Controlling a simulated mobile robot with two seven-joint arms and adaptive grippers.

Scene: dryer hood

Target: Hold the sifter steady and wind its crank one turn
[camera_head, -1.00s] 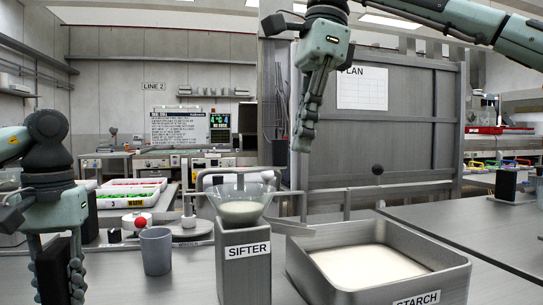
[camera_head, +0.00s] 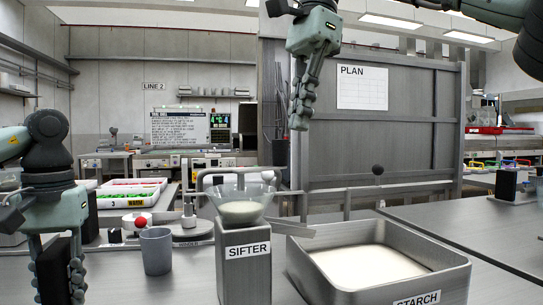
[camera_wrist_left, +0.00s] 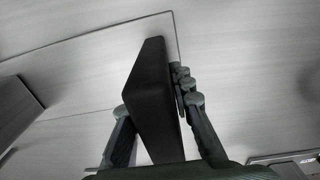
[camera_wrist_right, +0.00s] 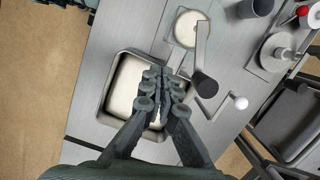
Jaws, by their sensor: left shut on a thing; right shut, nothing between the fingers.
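The sifter (camera_head: 245,270) is a grey metal box labelled SIFTER, with a clear bowl of white powder (camera_head: 240,208) on top. It stands upright left of the starch tray. A flat metal bar (camera_head: 290,229) sticks out from its right side. In the right wrist view the crank arm (camera_wrist_right: 201,48) ends in a dark knob (camera_wrist_right: 205,85). My right gripper (camera_head: 299,122) is shut and empty, high above the sifter and tray, apart from the crank. My left gripper (camera_head: 62,285) is shut on a black upright block (camera_wrist_left: 150,95) at the far left, away from the sifter box.
The starch tray (camera_head: 455,275) is full of white powder, just right of the sifter. A grey cup (camera_head: 156,250) stands to its left. Behind are a device with a red knob (camera_head: 140,222) and a crate (camera_head: 130,199). A tall panel (camera_head: 410,130) closes off the back.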

